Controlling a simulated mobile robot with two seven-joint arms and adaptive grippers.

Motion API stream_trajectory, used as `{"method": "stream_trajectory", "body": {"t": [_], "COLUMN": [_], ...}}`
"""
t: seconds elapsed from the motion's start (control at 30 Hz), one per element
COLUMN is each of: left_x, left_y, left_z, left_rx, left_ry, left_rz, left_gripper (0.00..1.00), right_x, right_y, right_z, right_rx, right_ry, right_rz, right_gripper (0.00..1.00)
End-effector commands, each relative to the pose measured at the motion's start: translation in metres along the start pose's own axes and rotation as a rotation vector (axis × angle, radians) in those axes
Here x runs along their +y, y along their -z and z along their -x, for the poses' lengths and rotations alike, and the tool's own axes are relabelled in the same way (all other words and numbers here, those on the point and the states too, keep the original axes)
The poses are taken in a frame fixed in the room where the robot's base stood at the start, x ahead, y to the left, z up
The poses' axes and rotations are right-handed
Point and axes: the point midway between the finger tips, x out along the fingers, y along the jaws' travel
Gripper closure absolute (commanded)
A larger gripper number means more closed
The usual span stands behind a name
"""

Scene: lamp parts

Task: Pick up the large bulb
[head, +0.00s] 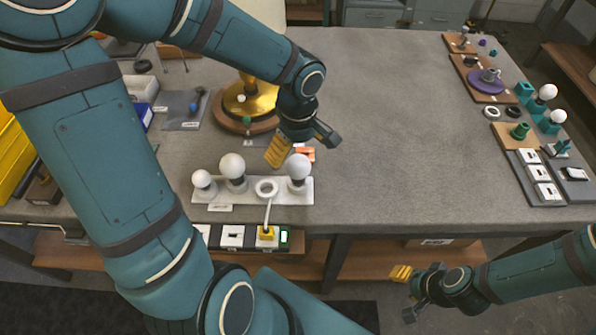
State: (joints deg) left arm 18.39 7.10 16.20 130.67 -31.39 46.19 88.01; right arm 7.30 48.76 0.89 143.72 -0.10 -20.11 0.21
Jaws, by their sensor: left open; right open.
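Three round white bulbs stand upright on a white rack (220,207) near the table's front edge: a small left bulb (203,178), a bigger middle bulb (232,165) and a right bulb (298,166). The middle and right bulbs look close in size, so I cannot tell for sure which is the large bulb. My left gripper (303,145) is open and empty, its fingers spread just behind and above the right bulb; contact cannot be made out. My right gripper (405,294) is open and empty, low in front of the table edge.
Boards with parts and two more bulbs (547,91) line the right side. The table's middle is clear.

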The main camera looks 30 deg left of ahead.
Motion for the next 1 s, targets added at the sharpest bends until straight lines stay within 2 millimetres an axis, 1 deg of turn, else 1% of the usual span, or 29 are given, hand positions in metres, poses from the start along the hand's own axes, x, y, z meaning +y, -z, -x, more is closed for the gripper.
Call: {"method": "stream_trajectory", "body": {"t": [0.03, 0.27, 0.5, 0.6, 0.87, 0.9, 0.97, 1.0], "left_x": [-0.001, -0.001, -0.003, -0.002, -0.002, -0.002, -0.002, -0.002], "left_y": [0.0, 0.0, 0.002, 0.002, 0.002, 0.002, 0.002, 0.002], "left_z": [-0.008, -0.022, -0.057, -0.065, -0.067, -0.067, -0.067, -0.067], "left_rx": [-0.002, -0.002, -0.003, -0.002, -0.001, -0.001, -0.001, -0.001], "left_ry": [0.003, 0.001, 0.002, 0.001, -0.001, -0.001, -0.001, -0.001], "left_rz": [0.0, -0.001, -0.001, -0.002, -0.001, -0.001, -0.001, -0.001], "left_gripper": [0.05, 0.05, 0.05, 0.05, 0.05, 0.08, 0.29, 0.43], "right_x": [0.001, 0.002, 0.006, 0.007, 0.007, 0.007, 0.007, 0.007], "right_y": [0.0, 0.001, 0.002, 0.002, 0.003, 0.003, 0.003, 0.003], "right_z": [-0.003, -0.006, -0.017, -0.019, -0.019, -0.019, -0.019, -0.019], "right_rx": [0.001, 0.003, 0.008, 0.01, 0.01, 0.01, 0.01, 0.01], "right_ry": [0.0, 0.0, 0.0, -0.001, 0.0, 0.0, 0.0, 0.0], "right_rz": [0.0, 0.0, 0.001, 0.001, 0.001, 0.001, 0.001, 0.001], "right_gripper": [0.53, 0.53, 0.53, 0.53, 0.53, 0.53, 0.53, 0.53]}}
